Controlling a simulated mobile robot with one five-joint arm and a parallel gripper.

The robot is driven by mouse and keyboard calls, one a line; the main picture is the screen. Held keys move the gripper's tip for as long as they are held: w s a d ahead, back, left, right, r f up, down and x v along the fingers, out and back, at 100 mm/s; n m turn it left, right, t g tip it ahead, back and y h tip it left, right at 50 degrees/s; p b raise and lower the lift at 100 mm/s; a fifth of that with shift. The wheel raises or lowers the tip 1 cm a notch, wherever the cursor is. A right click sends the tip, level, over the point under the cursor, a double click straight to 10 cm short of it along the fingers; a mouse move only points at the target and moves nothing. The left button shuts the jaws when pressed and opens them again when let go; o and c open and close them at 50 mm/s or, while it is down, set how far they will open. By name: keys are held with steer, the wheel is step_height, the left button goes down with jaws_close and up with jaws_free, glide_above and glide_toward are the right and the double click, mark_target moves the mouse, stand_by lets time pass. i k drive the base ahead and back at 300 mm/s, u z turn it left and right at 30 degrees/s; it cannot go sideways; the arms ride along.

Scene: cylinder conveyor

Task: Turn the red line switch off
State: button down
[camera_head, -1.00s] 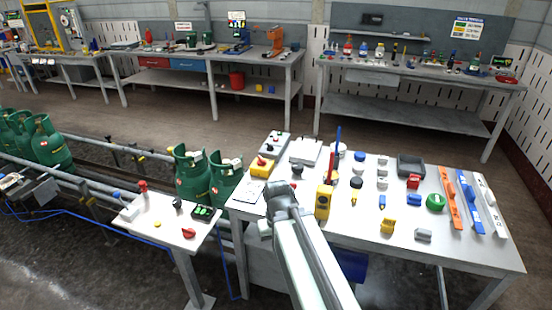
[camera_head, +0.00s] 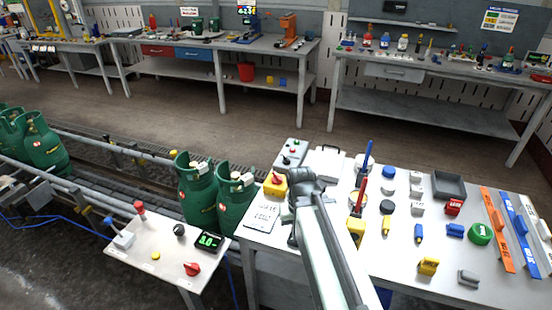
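A small panel stand (camera_head: 150,237) at lower left carries a red rotary knob (camera_head: 192,269), a red-topped stick (camera_head: 140,209), a blue lever (camera_head: 112,223), a black knob (camera_head: 179,230), a yellow button (camera_head: 156,255) and a lit green display (camera_head: 209,240). A yellow box with a red rotary switch (camera_head: 276,180) stands on the work table's left edge. I cannot tell which red control is the line switch, or its setting. My gripper (camera_head: 304,180) is just right of the yellow box, over the table. Its fingers are not clear, so open or shut cannot be told.
The white work table (camera_head: 408,265) holds tools, blocks and coloured levels at right. A grey box with buttons (camera_head: 292,151) and a clipboard (camera_head: 262,216) lie near the yellow box. Green gas cylinders (camera_head: 197,190) stand on the conveyor (camera_head: 110,165) behind the panel. Benches line the back wall.

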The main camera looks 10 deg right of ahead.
mark_target(277, 181)
steer(key=i, duration=0.25)
steer(key=u, duration=0.35)
steer(key=k, duration=1.1)
steer(key=u, duration=0.6)
steer(key=i, duration=1.55)
